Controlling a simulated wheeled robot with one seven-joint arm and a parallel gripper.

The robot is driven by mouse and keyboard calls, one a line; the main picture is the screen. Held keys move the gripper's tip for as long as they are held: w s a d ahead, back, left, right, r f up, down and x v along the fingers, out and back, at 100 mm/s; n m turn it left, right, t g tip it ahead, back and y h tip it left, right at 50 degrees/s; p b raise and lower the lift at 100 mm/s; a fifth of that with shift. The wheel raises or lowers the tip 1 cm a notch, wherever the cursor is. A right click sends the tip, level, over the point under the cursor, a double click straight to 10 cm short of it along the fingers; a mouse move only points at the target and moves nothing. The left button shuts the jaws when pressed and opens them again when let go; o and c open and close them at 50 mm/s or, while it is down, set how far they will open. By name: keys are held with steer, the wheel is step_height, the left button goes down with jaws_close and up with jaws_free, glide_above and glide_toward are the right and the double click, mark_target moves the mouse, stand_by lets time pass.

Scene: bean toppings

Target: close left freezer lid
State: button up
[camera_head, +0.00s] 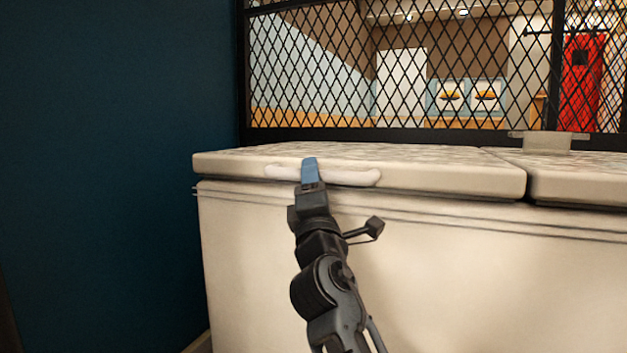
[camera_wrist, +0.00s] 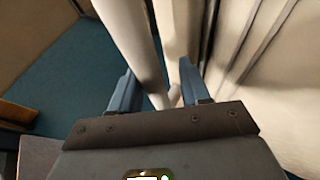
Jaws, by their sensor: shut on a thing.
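The white chest freezer (camera_head: 440,270) stands in front of me. Its left lid (camera_head: 450,170) lies flat, or nearly flat, over the body, with a thin dark line under its front edge. A pale bar handle (camera_head: 352,178) runs along the front of this lid. My gripper (camera_head: 310,165), with blue fingers, is at the middle of the handle and shut on it. In the wrist view, the fingers of my gripper (camera_wrist: 156,68) stand on either side of pale bar-like parts, and the handle (camera_wrist: 128,38) passes between them. The exact finger contact is hard to see.
The right freezer lid (camera_head: 580,180) lies beside the left one, with a grey bracket (camera_head: 548,141) near the seam. A black lattice screen (camera_head: 420,70) rises behind the freezer. A dark blue wall (camera_head: 110,160) stands on the left.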

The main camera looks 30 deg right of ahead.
steer(key=v, duration=0.7)
steer(key=shift+s+f, duration=0.2)
steer(key=shift+s, duration=0.15)
steer(key=shift+a, duration=0.15)
steer(key=shift+f, duration=0.1)
